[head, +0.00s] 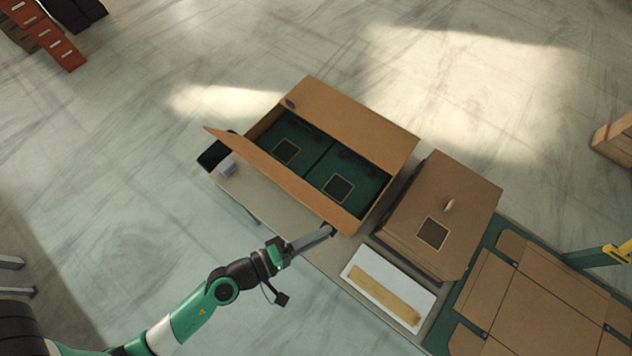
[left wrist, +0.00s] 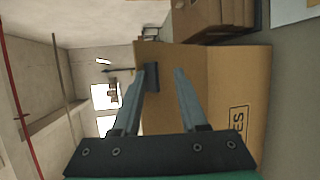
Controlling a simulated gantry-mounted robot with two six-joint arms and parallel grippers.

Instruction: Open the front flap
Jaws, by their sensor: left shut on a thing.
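The open cardboard box (head: 376,128) stands on the table, with two dark green boxes (head: 338,187) inside. Its front flap (head: 275,172) is the long panel along the near side, tilted up and outward from the opening. My left gripper (head: 329,231) is shut on the flap near its right end. In the left wrist view the fingers (left wrist: 168,78) reach over a cardboard panel (left wrist: 160,118) that looks like the flap. The right gripper is not in view.
A closed brown carton (head: 470,195) stands right of the box. A white tray with a tan strip (head: 388,296) lies in front of it. Flat cardboard (head: 540,305) lies on a green surface at lower right. A small grey item (head: 227,165) is at the table's left end.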

